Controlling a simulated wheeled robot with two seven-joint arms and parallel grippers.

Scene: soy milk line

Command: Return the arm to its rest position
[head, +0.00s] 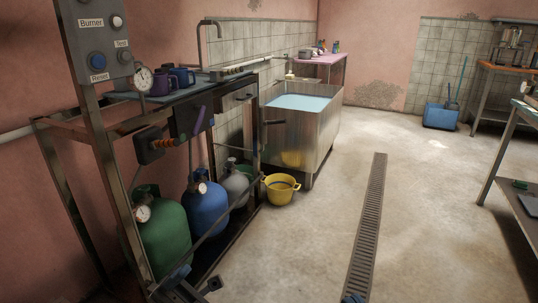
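My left gripper (198,289) shows at the bottom left edge, a dark shape with a blue part, low in front of the gas bottle rack. It is small and cut by the frame, so whether its fingers are apart is unclear. No held object is visible at it. A small blue and dark tip at the bottom edge, over the floor drain, looks like part of my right gripper (353,298). The rest of it is out of frame.
A metal rack on the left holds a green bottle (164,232), a blue bottle (207,210) and a grey bottle (236,185). Beyond stand a yellow bucket (282,189) and a steel tank (312,130). A table (514,130) stands right. The middle floor is clear.

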